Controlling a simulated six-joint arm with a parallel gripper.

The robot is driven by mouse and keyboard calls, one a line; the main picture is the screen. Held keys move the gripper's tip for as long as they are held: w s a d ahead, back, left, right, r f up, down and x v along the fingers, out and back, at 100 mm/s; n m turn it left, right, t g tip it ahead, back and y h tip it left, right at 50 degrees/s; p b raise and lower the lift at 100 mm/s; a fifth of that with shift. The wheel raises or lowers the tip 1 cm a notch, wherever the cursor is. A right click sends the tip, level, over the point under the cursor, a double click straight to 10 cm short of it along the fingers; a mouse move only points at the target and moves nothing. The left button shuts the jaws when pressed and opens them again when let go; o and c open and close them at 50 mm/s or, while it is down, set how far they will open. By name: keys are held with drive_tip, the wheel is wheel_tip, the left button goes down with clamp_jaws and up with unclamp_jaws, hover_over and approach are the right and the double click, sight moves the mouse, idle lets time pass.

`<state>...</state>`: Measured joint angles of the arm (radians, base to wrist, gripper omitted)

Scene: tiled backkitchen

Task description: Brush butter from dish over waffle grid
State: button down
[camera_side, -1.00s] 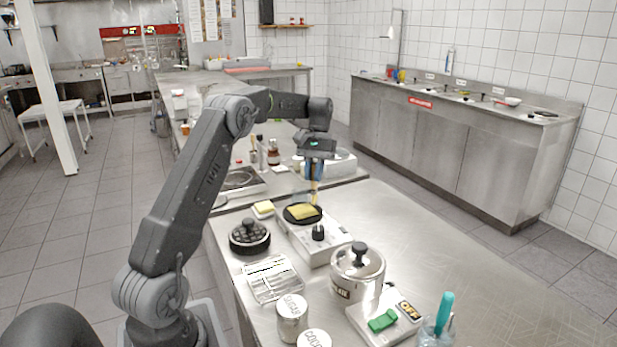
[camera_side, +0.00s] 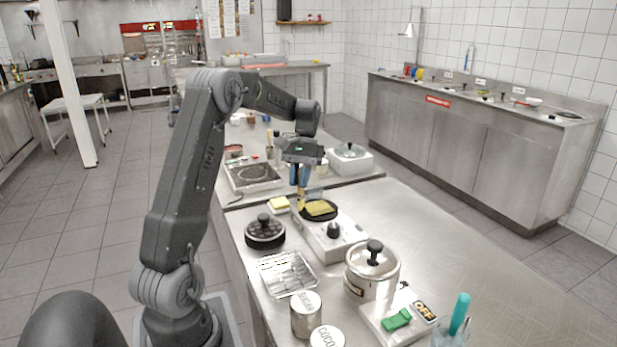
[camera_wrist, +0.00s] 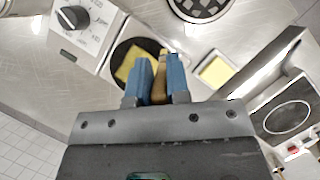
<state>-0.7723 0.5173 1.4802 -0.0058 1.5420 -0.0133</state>
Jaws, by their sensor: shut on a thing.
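My gripper (camera_side: 300,182) has blue fingers and is shut on the wooden handle of a brush (camera_wrist: 159,82), which points down. In the side view the brush tip is at the left edge of a round black plate (camera_side: 333,215) on a white hotplate unit. A yellow square slab (camera_side: 319,207) with a faint surface pattern lies on this plate. A small pale dish (camera_wrist: 202,75) with yellow butter (camera_side: 279,202) stands left of the plate. Whether the bristles touch anything is hidden. The wrist view shows the slab (camera_wrist: 125,68) just beyond the fingers.
A black round grid piece with a knob (camera_side: 265,235) and a wire rack (camera_side: 287,275) stand in front. A lidded pot (camera_side: 371,272), canisters (camera_side: 306,315) and a switch box (camera_side: 395,320) are nearer. The right table surface is clear.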

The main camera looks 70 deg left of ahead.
drive_tip(key=shift+r, duration=4.05)
drive_tip(key=d+f, duration=0.3)
drive_tip(key=f, duration=0.3)
drive_tip(key=shift+d, duration=0.35)
drive_tip(key=shift+f, duration=1.1)
drive_tip(key=shift+w, duration=0.1)
